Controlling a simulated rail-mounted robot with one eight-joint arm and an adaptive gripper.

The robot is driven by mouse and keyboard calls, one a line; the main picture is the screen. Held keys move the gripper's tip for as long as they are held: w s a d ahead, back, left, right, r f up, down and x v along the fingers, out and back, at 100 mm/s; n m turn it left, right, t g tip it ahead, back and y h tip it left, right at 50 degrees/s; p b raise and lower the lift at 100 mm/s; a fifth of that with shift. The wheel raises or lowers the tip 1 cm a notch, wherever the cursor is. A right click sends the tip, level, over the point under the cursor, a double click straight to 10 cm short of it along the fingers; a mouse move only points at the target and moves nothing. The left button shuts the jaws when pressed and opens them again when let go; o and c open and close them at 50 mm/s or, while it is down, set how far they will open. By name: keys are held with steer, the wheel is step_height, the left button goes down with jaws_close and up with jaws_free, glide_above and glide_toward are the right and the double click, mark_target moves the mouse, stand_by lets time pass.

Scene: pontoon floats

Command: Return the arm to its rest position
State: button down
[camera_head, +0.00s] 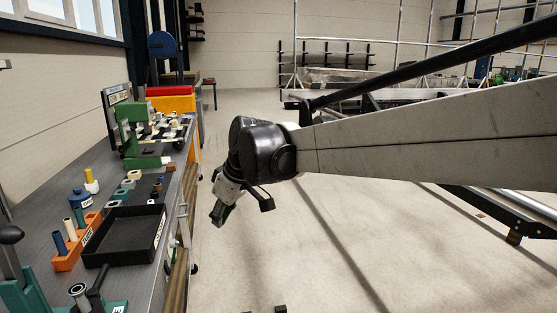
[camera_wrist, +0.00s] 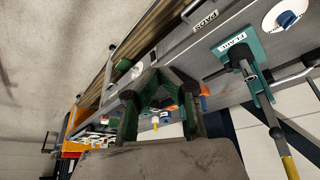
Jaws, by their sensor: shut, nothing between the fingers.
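My gripper (camera_head: 221,212) hangs at the end of my arm, just right of the workbench (camera_head: 178,206) edge in the head view. It points down and slightly left over the open floor. In the wrist view the dark green fingers of my gripper (camera_wrist: 160,76) meet at the tips, shut with nothing held. My pale arm runs in from the right of the head view to a black wrist joint.
A black tray (camera_head: 124,236), an orange holder (camera_head: 75,243) with cylinders and a green press (camera_head: 131,135) stand on the bench. A teal lever tool (camera_wrist: 243,58) shows in the wrist view. Bare floor (camera_head: 275,235) lies right of the bench; metal rails stand beyond my arm.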

steer(key=s+d+m+t+h, duration=0.1)
steer(key=s+d+m, duration=0.1)
steer(key=s+d, duration=0.35)
steer(key=s+d+r+m+t, duration=0.1)
steer(key=s+d+m, duration=0.1)
steer(key=d, duration=0.6)
steer(key=s+d+m+t+h, duration=0.1)
steer(key=s+d+m, duration=0.15)
steer(key=d, duration=0.45)
steer(key=s+d+f+m+t+h, duration=0.1)
steer(key=s+d+f+m, duration=0.2)
steer(key=s+d, duration=0.3)
steer(key=s+d+f+m+h, duration=0.1)
steer(key=s+d+f+m, duration=0.2)
steer(key=s+d, duration=0.4)
steer(key=shift+s+d+f+t, duration=0.3)
steer(key=shift+s+f+t, duration=0.1)
steer(key=shift+s+f, duration=0.15)
